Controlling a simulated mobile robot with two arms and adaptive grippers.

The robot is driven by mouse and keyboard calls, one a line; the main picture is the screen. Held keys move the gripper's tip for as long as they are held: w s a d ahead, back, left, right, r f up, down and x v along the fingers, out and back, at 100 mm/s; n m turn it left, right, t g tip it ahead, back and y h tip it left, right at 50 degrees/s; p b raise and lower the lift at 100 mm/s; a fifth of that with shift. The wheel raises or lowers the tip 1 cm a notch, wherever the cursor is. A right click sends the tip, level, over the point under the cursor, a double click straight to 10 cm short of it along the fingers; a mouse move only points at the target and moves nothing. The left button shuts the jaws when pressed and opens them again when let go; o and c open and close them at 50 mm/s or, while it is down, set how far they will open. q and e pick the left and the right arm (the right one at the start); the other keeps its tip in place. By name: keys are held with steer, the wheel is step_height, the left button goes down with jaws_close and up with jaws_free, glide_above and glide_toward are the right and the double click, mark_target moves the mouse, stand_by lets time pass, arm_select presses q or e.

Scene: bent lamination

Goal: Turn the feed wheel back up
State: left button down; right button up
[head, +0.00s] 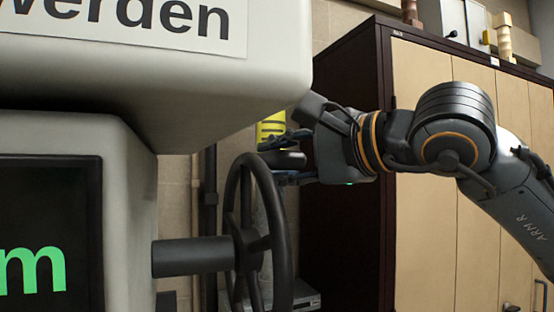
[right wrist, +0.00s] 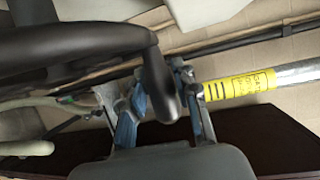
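The feed wheel (head: 279,235) is a dark spoked handwheel on a thick shaft (head: 192,256) at the side of the pale machine. It stands upright and is seen nearly edge-on. Its dark crank handle (head: 283,159) sticks out to the right near the top of the rim. My right gripper (head: 277,160) reaches it from the right, one finger above and one below. In the right wrist view the handle (right wrist: 162,85) lies between the blue-padded fingers of my right gripper (right wrist: 161,88), which look closed in on it. The wheel rim (right wrist: 70,45) crosses the upper left there. My left gripper is out of view.
The machine housing (head: 130,210) with a dark screen (head: 50,245) fills the left. Its overhanging upper part (head: 240,75) comes close to my right gripper. A brown cabinet (head: 345,230) stands behind my right arm. A pipe with a yellow label (right wrist: 246,86) runs behind the wheel.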

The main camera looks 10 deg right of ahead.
jaws_close()
steer(key=shift+w+a+r+g+p, duration=0.15)
steer(key=shift+w+g+p, duration=0.25)
steer(key=shift+p, duration=0.35)
steer(key=shift+w+h, duration=0.15)
steer(key=shift+h, duration=0.15)
steer(key=shift+f, duration=0.2)
steer(key=o, duration=0.6)
jaws_free()
